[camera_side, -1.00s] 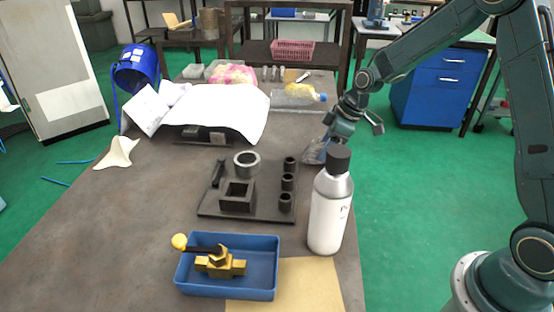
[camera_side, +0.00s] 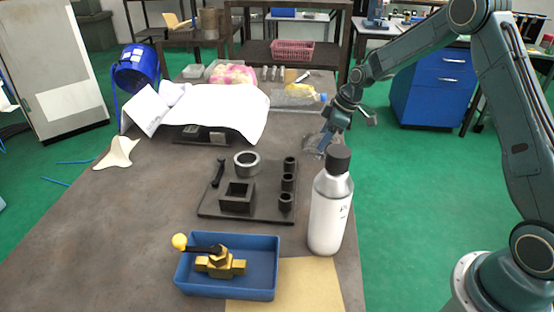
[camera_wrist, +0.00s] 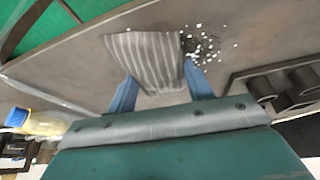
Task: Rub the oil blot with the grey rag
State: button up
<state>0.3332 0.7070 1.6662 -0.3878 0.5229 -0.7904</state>
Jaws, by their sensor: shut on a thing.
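My gripper (camera_wrist: 160,90) has two blue fingers, one on each side of the grey striped rag (camera_wrist: 146,58), and is shut on it. The rag spreads out beyond the fingertips, low over or on the table. A dark patch (camera_wrist: 188,43), perhaps the oil blot, shows at the rag's right edge in the wrist view, with white specks around it. The rag hides any part of it underneath. In the side view my gripper (camera_side: 322,144) is at the table's right edge, behind the white bottle (camera_side: 328,215), which partly blocks the view.
A dark fixture plate (camera_side: 265,208) with a ring, square block and several cylinders lies left of the bottle. A blue tray (camera_side: 262,270) holds a brass part. A clear bottle with a yellow band (camera_side: 300,92) lies farther back.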

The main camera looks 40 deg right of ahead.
aim_at(319, 160)
jog(key=shift+w+d, duration=1.1)
jog(key=shift+d, duration=0.05)
jog(key=shift+s+a, duration=3.85)
notch_tip(319, 160, up, 8)
jog(key=shift+r, duration=0.15)
jog(key=shift+w, duration=0.15)
